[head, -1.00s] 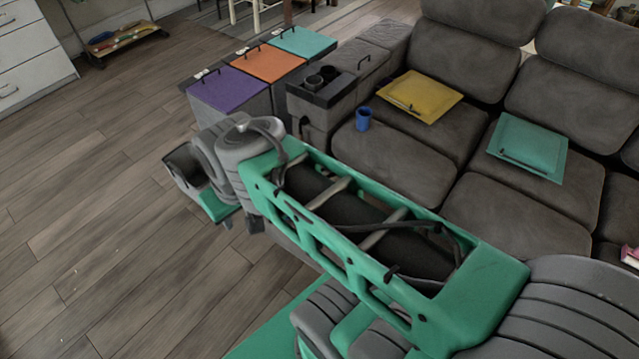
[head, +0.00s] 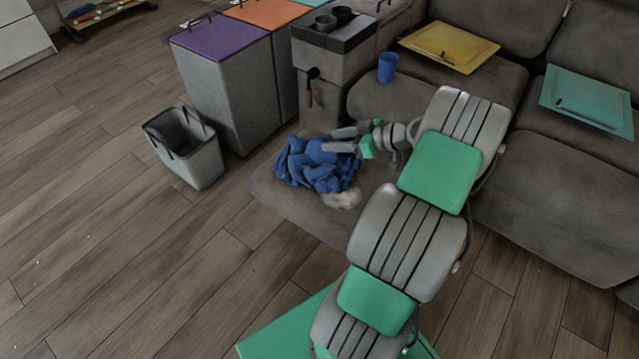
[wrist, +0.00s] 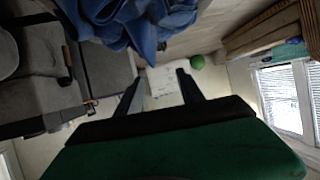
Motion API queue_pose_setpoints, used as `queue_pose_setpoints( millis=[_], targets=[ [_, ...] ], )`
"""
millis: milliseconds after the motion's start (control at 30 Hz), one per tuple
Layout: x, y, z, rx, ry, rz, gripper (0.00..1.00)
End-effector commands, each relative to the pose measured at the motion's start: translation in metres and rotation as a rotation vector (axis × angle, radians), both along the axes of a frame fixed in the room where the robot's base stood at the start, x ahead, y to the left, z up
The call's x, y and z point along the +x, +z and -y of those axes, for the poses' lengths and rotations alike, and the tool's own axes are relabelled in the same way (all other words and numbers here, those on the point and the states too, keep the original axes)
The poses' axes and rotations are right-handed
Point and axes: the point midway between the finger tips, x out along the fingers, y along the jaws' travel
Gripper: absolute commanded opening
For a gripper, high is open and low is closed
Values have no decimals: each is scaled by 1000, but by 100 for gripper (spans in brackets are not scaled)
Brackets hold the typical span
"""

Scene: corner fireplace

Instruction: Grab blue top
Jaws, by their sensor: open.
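The blue top (head: 318,166) is a crumpled blue cloth heap on the low grey end seat of the sofa. It also shows along the upper edge of the wrist view (wrist: 135,18). My gripper (head: 330,140) is open, with its fingers pointing left at the right upper side of the cloth. In the wrist view the two fingers (wrist: 158,83) are spread apart with nothing between them, and the cloth is beyond their tips toward the top. I cannot tell whether a finger touches the cloth.
A cream fluffy item (head: 342,200) lies beside the cloth. A grey basket (head: 196,158) stands on the floor at left. Tall bins with purple (head: 222,37) and orange (head: 262,12) lids stand behind. A blue cup (head: 388,67) is on the sofa.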

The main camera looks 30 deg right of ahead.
Motion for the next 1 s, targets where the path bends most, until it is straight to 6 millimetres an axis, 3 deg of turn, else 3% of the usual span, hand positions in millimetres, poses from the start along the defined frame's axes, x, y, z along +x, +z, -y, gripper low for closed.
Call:
queue_pose_setpoints(
  millis=[33,100,467,600,833,1000],
  targets=[
    [-5,-15,11,2,-13,39,45],
    [-6,-17,15,1,-15,70,45],
    [37,-41,-8,2,-11,73,45],
    [52,-45,-16,1,-12,74,45],
    [54,-44,-17,2,-14,72,45],
    [54,-44,-17,2,-14,72,31]
  ],
)
